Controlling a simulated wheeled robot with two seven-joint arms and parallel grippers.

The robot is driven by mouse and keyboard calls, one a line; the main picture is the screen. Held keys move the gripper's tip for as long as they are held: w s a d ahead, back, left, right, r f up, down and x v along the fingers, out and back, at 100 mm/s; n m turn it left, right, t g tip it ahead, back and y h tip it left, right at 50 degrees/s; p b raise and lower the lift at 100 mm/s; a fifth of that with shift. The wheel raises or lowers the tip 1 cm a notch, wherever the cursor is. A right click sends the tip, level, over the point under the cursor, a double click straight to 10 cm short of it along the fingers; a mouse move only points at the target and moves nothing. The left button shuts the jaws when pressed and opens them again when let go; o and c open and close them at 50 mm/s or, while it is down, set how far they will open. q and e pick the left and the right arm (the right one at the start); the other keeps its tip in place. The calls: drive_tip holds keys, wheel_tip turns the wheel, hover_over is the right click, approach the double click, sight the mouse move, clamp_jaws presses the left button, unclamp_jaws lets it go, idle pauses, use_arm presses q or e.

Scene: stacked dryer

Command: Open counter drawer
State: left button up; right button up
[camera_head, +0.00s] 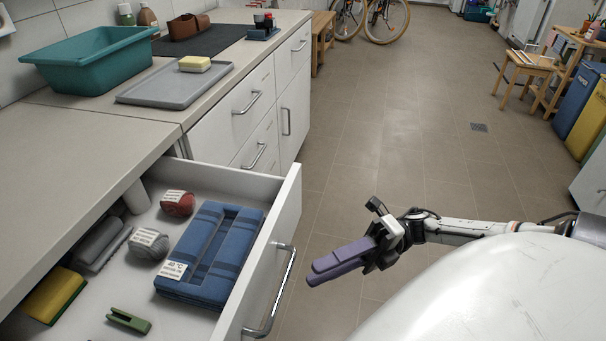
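The counter drawer (287,205) stands pulled out from under the counter at the lower left, with its inside in view. Its white front carries a metal bar handle (274,296). In it lie a folded blue cloth (240,245), a red rolled item (177,204), a grey rolled item (149,243), a yellow-green sponge (55,295) and a green clip (128,320). My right gripper (310,275) is right of the handle, apart from it. Its purple fingers lie together with nothing between them. My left gripper is not in view.
The counter (60,140) holds a teal basin (92,62) and a grey tray (170,88) with a yellow sponge or soap (195,64). Closed drawers (235,115) stand beyond. The tiled floor (400,120) ahead is clear; a stool (525,68) stands far right.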

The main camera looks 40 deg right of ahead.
drive_tip(key=shift+v, duration=1.7)
